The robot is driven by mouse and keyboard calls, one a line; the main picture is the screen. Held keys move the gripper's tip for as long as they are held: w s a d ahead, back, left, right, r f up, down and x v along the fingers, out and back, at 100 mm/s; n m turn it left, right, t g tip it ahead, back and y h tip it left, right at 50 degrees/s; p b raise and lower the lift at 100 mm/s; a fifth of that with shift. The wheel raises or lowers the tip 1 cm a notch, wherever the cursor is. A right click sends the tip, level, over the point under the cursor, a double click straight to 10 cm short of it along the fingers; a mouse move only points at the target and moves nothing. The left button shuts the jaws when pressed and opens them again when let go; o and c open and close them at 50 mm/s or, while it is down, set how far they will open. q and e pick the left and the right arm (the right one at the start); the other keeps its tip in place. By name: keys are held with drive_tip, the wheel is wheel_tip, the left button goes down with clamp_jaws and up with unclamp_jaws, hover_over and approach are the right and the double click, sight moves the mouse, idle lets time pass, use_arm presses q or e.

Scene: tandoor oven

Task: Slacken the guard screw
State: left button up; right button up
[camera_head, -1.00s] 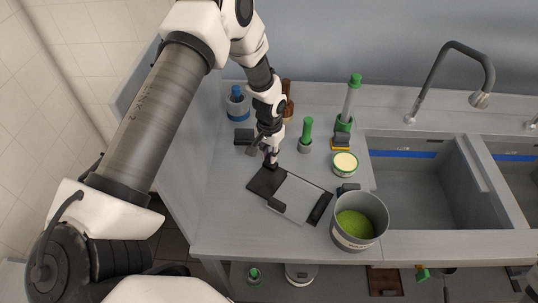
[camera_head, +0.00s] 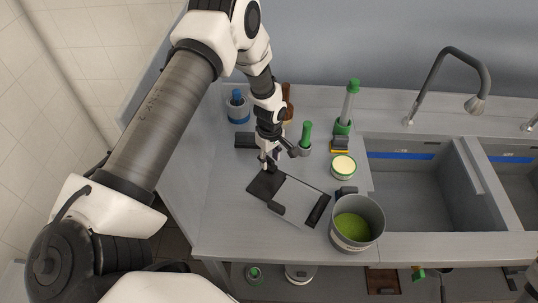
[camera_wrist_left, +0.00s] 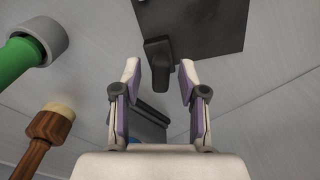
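A flat device with a black end plate (camera_head: 262,187) and a grey plate (camera_head: 297,203) lies on the counter. A small black knob (camera_wrist_left: 158,62), which looks like the guard screw, stands at the edge of the black plate (camera_wrist_left: 205,25) in the left wrist view. My left gripper (camera_head: 268,160) points down over this end of the device. In the left wrist view, its fingers (camera_wrist_left: 158,72) are open, one on each side of the knob, with gaps visible on both sides. In the head view the gripper mostly hides the knob. My right gripper is not in view.
A green-handled tool (camera_head: 306,137) and a brown wooden-handled item (camera_head: 288,103) stand close to the gripper. A black block (camera_head: 245,140) lies left of it. A pot with green contents (camera_head: 357,222) and a pale-lidded tub (camera_head: 343,166) stand right, before the sink (camera_head: 425,190).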

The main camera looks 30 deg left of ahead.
sight(270, 159)
use_arm(q)
drive_tip(key=shift+r, duration=0.15)
wheel_tip(270, 159, up, 7)
drive_tip(key=shift+s, duration=0.1)
idle(0.5)
